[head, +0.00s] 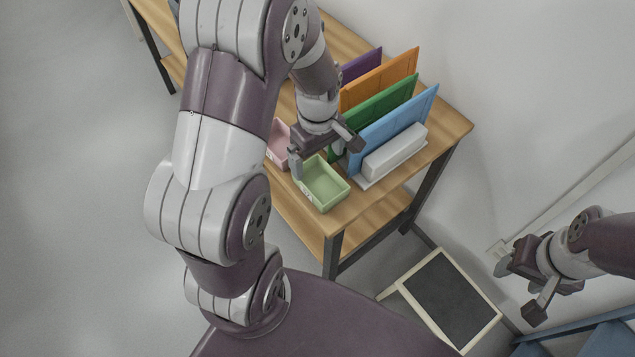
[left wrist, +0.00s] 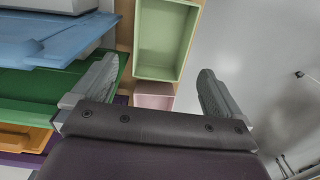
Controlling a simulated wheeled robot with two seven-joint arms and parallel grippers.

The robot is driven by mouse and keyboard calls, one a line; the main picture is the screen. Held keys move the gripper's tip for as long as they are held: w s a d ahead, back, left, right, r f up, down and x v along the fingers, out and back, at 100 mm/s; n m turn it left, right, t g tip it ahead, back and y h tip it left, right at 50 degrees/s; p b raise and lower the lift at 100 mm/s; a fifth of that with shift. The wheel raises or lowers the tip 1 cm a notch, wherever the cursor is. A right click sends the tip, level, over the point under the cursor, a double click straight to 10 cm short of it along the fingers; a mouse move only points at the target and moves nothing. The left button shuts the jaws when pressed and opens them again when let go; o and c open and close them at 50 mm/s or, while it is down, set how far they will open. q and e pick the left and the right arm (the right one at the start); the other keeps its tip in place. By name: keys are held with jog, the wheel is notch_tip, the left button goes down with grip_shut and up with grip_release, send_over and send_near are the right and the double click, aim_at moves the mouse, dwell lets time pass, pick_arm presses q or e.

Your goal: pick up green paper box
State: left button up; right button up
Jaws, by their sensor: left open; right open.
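The green paper box (head: 323,184) is a small open-topped light green tray near the front corner of the wooden table. It looks empty. My left gripper (head: 325,160) is open, just above and behind the box in the head view, with nothing between its fingers. In the left wrist view the green paper box (left wrist: 164,40) lies beyond the two spread fingers of my left gripper (left wrist: 155,88). My right gripper (head: 522,290) is open and empty at the lower right, away from the table.
A pink box (head: 279,146) sits beside the green one, partly hidden by my left arm. Blue (head: 393,128), green (head: 378,110), orange (head: 379,80) and purple upright boards stand behind, close to my left gripper. A dark framed panel (head: 452,298) is low at right.

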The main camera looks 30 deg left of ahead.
pick_arm(q)
send_over(321, 188)
jog(key=s, duration=0.2)
jog(key=f, duration=0.4)
jog(key=shift+d+f+b, duration=0.2)
jog(key=shift+d+b, duration=0.1)
jog(key=shift+b, duration=0.1)
jog(key=f, duration=0.1)
jog(key=w+f, duration=0.1)
jog(key=f, duration=0.1)
jog(key=w+f, duration=0.1)
jog(key=shift+a+f+b, duration=0.25)
jog(key=shift+f+b, duration=0.1)
jog(key=shift+f, duration=0.05)
jog(key=shift+s+d+r, duration=0.1)
jog(key=shift+s+r, duration=0.15)
jog(key=shift+r, duration=0.05)
jog(key=shift+w, duration=0.15)
jog(key=c, duration=0.7)
jog(key=shift+c, duration=0.4)
pick_arm(e)
jog(key=shift+s+d+f, duration=0.3)
jog(key=shift+d+f, duration=0.4)
jog(key=shift+d, duration=0.05)
